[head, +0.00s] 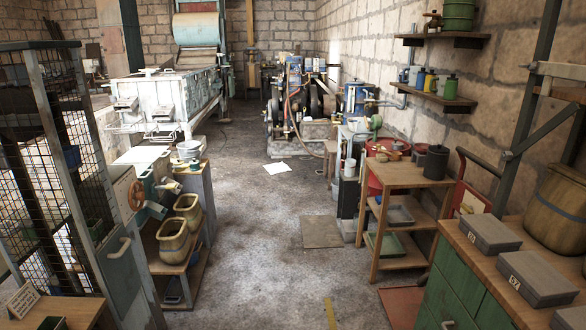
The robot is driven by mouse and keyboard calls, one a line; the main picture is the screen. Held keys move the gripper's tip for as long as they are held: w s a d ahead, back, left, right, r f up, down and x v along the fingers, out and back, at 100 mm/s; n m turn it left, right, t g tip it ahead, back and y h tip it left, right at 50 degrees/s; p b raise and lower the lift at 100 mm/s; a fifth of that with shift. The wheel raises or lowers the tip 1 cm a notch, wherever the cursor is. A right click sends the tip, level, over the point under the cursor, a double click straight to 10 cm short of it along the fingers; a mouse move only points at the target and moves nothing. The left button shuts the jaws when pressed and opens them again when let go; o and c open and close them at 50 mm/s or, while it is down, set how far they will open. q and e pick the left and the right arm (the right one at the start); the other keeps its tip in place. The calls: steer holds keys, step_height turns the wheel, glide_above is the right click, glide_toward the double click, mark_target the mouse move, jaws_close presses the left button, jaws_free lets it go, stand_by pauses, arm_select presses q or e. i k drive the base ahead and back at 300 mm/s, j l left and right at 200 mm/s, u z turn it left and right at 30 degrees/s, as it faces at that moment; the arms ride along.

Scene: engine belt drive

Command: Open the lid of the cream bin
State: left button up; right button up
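No bin is plainly marked as the cream bin. The closest match in colour is a large, worn, whitish box on legs (192,97) at the back left, with a flat top that looks closed. A smaller pale flat top (143,156) shows nearer, beside the mesh cage and partly hidden; I cannot tell whether it is a lid. Neither of my grippers is in view.
A mesh cage (75,150) stands at the left, beside a low shelf with two tan tubs (174,240). At the right are a wooden shelf table (407,174) and a green-drawered bench (455,290). The middle floor (265,240) is mostly clear, with a paper sheet (277,168).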

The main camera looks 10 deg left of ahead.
mark_target(148, 154)
steer(key=i, duration=1.7)
